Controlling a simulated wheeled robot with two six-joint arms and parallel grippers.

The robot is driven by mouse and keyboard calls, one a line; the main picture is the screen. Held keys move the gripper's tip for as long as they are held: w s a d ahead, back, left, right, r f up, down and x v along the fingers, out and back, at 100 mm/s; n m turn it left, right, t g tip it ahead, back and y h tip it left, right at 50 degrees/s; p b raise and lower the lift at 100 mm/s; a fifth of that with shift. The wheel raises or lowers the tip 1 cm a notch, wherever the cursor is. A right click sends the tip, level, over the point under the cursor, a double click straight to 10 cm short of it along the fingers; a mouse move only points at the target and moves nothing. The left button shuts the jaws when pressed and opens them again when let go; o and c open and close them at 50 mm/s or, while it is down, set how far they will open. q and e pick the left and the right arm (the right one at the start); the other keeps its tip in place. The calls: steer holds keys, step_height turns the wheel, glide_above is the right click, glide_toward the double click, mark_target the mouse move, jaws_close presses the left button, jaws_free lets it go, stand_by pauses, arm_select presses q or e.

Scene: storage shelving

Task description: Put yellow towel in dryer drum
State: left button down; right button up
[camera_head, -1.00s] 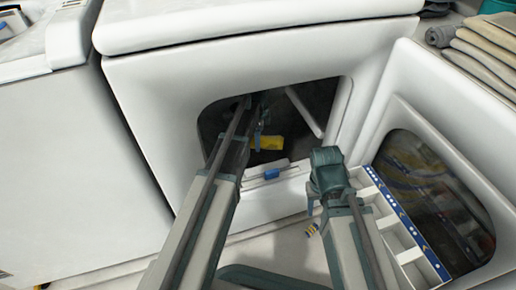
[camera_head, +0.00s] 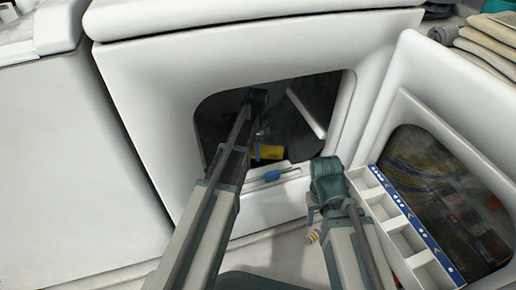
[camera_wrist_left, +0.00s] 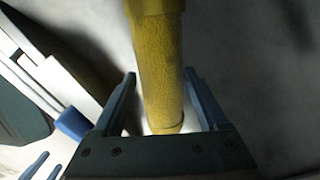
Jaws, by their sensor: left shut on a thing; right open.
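A yellow towel (camera_head: 268,153) shows low in the dark dryer drum (camera_head: 220,125), just inside the opening. My left arm reaches through the opening. My left gripper (camera_head: 258,148) is shut on the towel. In the left wrist view the rolled yellow towel (camera_wrist_left: 160,65) lies between the two fingers of my left gripper (camera_wrist_left: 160,80). The towel's far end runs out of that view. My right gripper (camera_head: 313,205) is outside the drum, right of the opening's lower edge, open and empty.
The white dryer door (camera_head: 385,112) with its dark window stands open on the right. A white compartment tray (camera_head: 408,238) with a blue edge is beside my right arm. A lint-filter-like piece with a blue tab (camera_head: 272,175) sits at the opening's lower lip. Folded cloths (camera_head: 490,50) lie at upper right.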

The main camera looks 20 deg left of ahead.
arm_select(q)
steer(key=shift+f, duration=0.2)
jaws_free()
steer(key=shift+r, duration=0.1)
step_height(320, 180, up, 13)
steer(key=p, duration=1.3)
steer(key=s+d+n, duration=0.6)
steer(key=s, duration=0.5)
steer(key=s+d+n+y, duration=0.1)
steer(key=s+d+n, duration=0.4)
steer(key=s, duration=0.7)
steer(key=shift+s+d+n, duration=0.25)
steer(key=shift+d+n, duration=0.15)
steer(key=shift+d, duration=0.5)
steer(key=shift+r, duration=0.2)
